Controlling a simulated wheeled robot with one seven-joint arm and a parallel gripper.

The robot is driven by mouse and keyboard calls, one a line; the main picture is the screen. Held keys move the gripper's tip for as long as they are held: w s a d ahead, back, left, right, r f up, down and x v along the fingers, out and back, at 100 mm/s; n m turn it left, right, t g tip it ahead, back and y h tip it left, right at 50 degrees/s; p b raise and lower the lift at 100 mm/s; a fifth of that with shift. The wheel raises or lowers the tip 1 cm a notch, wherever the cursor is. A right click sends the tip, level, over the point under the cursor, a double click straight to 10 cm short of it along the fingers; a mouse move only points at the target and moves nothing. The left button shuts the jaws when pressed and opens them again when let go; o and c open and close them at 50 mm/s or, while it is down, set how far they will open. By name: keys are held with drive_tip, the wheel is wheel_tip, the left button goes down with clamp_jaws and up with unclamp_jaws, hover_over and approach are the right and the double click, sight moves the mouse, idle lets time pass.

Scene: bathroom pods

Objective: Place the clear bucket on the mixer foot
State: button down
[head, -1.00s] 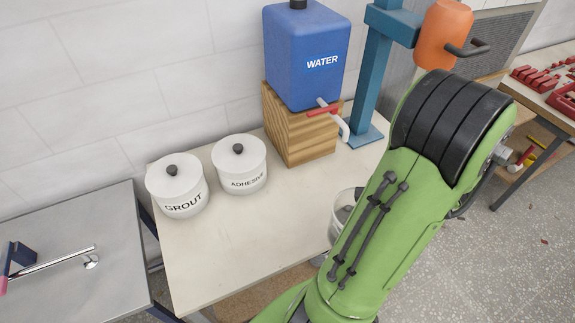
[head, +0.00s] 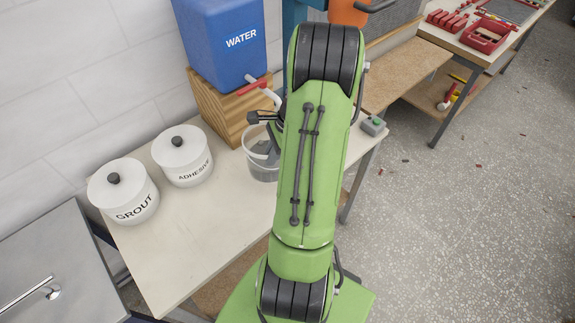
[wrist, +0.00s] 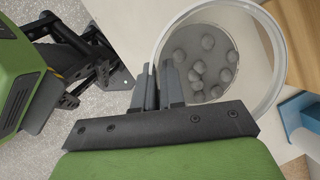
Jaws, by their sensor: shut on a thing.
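The clear bucket (head: 261,172) shows in the head view in front of the wooden block, partly behind my arm. In the wrist view the bucket (wrist: 271,97) has its round mouth facing the camera, with several grey lumps inside. My gripper (wrist: 160,72) is shut on the bucket's rim. In the head view my gripper is mostly hidden by my arm. I cannot tell whether the bucket touches the table. The blue mixer stand (head: 293,14) shows only in part at the top, behind my arm; its foot is hidden in the head view.
The blue WATER tank (head: 230,45) sits on a wooden block (head: 215,108) with its tap toward the bucket. GROUT (head: 125,193) and ADHESIVE (head: 183,157) pots stand left on the table (head: 180,235). A small grey box (head: 373,126) is at the right edge. Floor is open to the right.

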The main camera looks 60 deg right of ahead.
drive_tip(key=w+f, duration=0.1)
drive_tip(key=f, duration=0.1)
drive_tip(key=w+f, duration=0.1)
drive_tip(key=f, duration=0.1)
drive_tip(key=w+d+f, duration=0.1)
drive_tip(key=f, duration=0.1)
drive_tip(key=shift+w+f, duration=0.1)
drive_tip(key=shift+f, duration=0.15)
drive_tip(key=shift+w+f, duration=0.15)
drive_tip(key=shift+f, duration=0.05)
drive_tip(key=c, duration=1.2)
unclamp_jaws()
drive_tip(key=shift+c, duration=0.2)
